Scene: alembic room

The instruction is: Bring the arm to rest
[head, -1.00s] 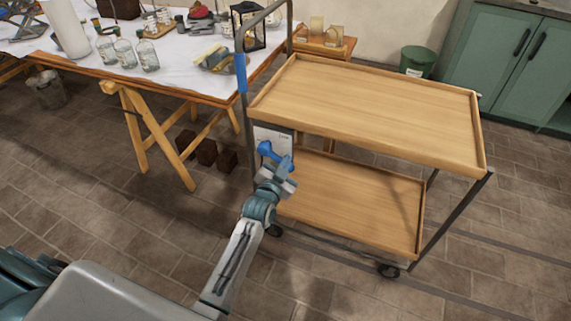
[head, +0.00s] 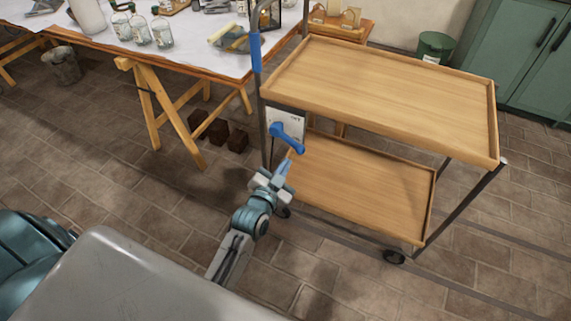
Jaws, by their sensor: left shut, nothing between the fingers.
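My left gripper (head: 283,172) is shut and empty in the head view. It reaches in from the bottom middle, low beside the left end of the wooden cart (head: 390,82). A blue lever (head: 288,138) on a pale plate (head: 285,122) at the cart's end lies just above my fingertips in the picture. A small gap seems to show between them, though the depth is hard to judge. My right gripper is not in view.
The cart's lower shelf (head: 365,190) is empty, and so is its top. A trestle table (head: 190,58) with bottles stands at the upper left. Dark blocks (head: 218,132) sit on the floor beneath it. Tiled floor (head: 130,205) is open at the left.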

